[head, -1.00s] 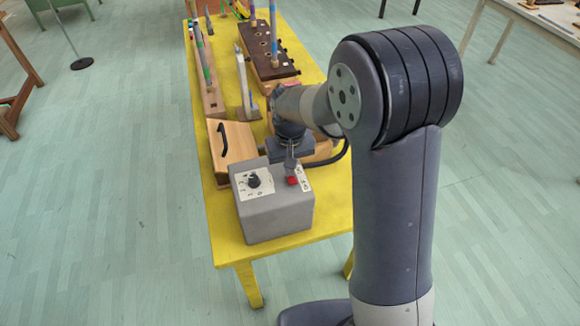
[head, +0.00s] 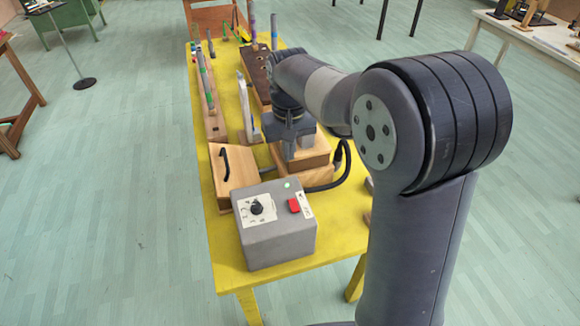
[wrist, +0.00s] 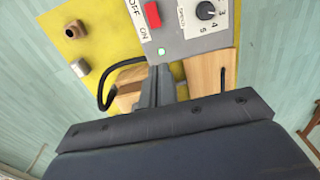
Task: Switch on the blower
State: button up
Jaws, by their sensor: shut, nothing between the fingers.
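The blower's grey control box (head: 277,238) stands at the near end of the yellow table. On its top are a red rocker switch (head: 294,205), a black dial (head: 257,207) and a small green light (head: 287,185) that looks lit. In the wrist view the red switch (wrist: 152,14) sits beside OFF and ON labels, near the green light (wrist: 161,51) and the numbered speed dial (wrist: 205,10). I cannot tell surely which way the rocker is tilted. My gripper (head: 289,156) is shut and empty, beyond the box and apart from the switch. Its fingers (wrist: 160,75) show in the wrist view.
A wooden box with a black handle (head: 226,176) lies behind the control box. A black hose (head: 338,180) curves beside stacked wooden blocks (head: 305,157) near my gripper. Several upright pipes stand farther along the yellow table (head: 345,222). Its front right surface is mostly clear.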

aim_at(294, 205)
jog(key=shift+o, duration=0.7)
jog(key=shift+r, duration=0.2)
jog(key=shift+o, duration=0.7)
jog(key=shift+s+f+b, duration=0.1)
jog(key=shift+f+b, duration=0.15)
jog(key=shift+b, duration=0.5)
jog(key=o, duration=0.6)
jog(key=s+f+b, duration=0.1)
jog(key=b, duration=0.2)
jog(key=s+f+b, duration=0.1)
jog(key=b, duration=0.3)
jog(key=shift+s+d+f, duration=0.4)
jog(key=f, duration=0.3)
jog(key=f+b, duration=0.1)
jog(key=f, duration=0.3)
jog(key=s+f, duration=0.1)
jog(key=f, duration=0.2)
jog(key=shift+d+f, duration=0.15)
jog(key=shift+f, duration=0.2)
jog(key=shift+c, duration=0.3)
grip_shut()
